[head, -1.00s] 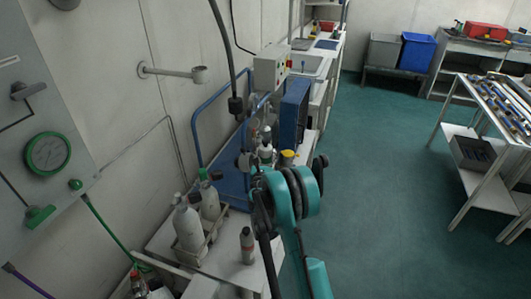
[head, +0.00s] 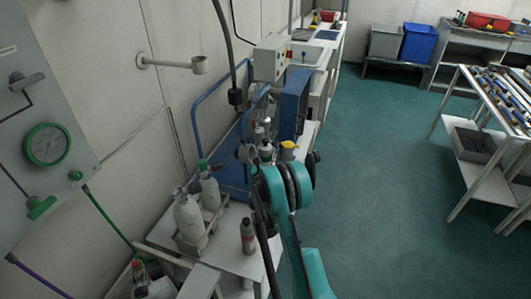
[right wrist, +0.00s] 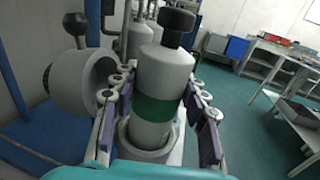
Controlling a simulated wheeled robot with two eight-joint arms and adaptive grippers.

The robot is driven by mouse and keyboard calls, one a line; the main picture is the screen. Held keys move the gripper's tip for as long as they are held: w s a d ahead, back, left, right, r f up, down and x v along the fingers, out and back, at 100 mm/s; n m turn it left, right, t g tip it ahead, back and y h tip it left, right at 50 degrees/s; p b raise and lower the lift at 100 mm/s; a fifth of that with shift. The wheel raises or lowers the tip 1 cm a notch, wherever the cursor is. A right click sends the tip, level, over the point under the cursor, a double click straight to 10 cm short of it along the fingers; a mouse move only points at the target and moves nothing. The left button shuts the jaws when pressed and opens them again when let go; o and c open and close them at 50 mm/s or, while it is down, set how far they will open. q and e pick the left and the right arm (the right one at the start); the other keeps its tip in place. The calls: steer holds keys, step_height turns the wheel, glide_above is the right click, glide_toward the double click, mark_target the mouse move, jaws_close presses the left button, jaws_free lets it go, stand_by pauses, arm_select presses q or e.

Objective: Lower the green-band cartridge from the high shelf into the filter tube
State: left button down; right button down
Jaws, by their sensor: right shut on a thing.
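The green-band cartridge (right wrist: 160,80) is a pale grey cylinder with a dark knob on top. It stands near upright, slightly tilted, between the fingers of my right gripper (right wrist: 157,95), which is shut on it. Its green band is at finger height in the right wrist view. A pale round rim (right wrist: 145,152), apparently the filter tube's mouth, surrounds its lower end; how deep it sits I cannot tell. In the head view my right gripper (head: 268,160) is at the blue-framed bench, mostly hidden by my arm. My left gripper is not in view.
A grey open cup (right wrist: 85,85) is close left of the fingers. Grey bottles (head: 188,215) stand in a rack, with a small dark bottle (head: 248,236) nearby. A wall bracket (head: 199,65) juts out above. Green floor (head: 380,180) is clear to the right.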

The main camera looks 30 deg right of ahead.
steer(key=shift+f, duration=0.1)
steer(key=shift+f, duration=3.25)
steer(key=c, duration=0.7)
jaws_free()
steer(key=shift+s, duration=0.1)
steer(key=shift+c, duration=0.2)
steer(key=shift+f, duration=0.1)
steer(key=shift+a, duration=0.1)
